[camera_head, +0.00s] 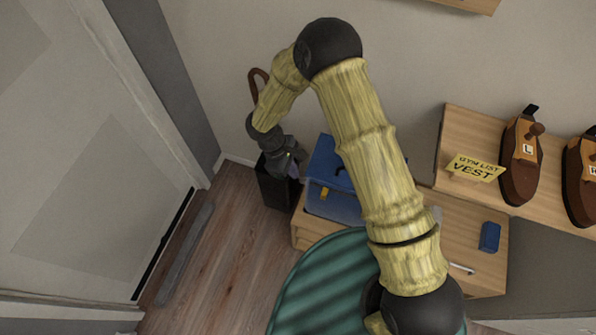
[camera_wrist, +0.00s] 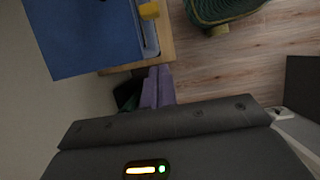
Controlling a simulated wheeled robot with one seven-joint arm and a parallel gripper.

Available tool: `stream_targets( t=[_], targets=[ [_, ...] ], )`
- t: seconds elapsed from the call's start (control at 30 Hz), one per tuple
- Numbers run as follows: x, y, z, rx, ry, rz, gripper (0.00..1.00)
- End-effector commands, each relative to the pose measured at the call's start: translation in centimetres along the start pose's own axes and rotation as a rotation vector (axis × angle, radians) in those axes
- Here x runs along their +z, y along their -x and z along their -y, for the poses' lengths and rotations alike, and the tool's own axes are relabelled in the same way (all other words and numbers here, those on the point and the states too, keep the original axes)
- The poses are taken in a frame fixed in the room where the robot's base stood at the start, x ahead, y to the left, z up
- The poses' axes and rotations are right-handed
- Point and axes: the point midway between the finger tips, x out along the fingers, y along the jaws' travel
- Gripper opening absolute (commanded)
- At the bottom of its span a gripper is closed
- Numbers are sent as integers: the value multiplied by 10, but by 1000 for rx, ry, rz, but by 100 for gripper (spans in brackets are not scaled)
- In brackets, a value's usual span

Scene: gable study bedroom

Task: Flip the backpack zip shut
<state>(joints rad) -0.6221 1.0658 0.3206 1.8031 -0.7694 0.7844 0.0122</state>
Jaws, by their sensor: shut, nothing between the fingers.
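Whether the zip is open or shut I cannot tell. My gripper (camera_head: 293,170) is left of the bag, above the dark bin. Its purple fingers (camera_wrist: 158,86) are shut and empty, apart from the tab. My arm hides part of the bag's right side.
A dark bin (camera_head: 275,187) stands left of the bench (camera_head: 304,231); a brown curved handle (camera_head: 257,82) shows behind my wrist. A green ribbed seat (camera_head: 320,290) is in front. A small blue item (camera_head: 489,237) and yellow sign (camera_head: 475,167) are right.

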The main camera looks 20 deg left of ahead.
Motion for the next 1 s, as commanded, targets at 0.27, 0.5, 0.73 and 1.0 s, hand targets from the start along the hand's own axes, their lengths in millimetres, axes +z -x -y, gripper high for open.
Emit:
stream_targets(
  t=[0.27, 0.5, 0.73, 1.0],
  targets=[
    [2, -45, 1, -3, 1, 3, 0],
    [2, -82, 1, -3, 1, 2, 0],
    [33, -91, 1, -2, 1, 1, 0],
    [38, -96, 0, -1, 0, 0, 0]
  ],
)
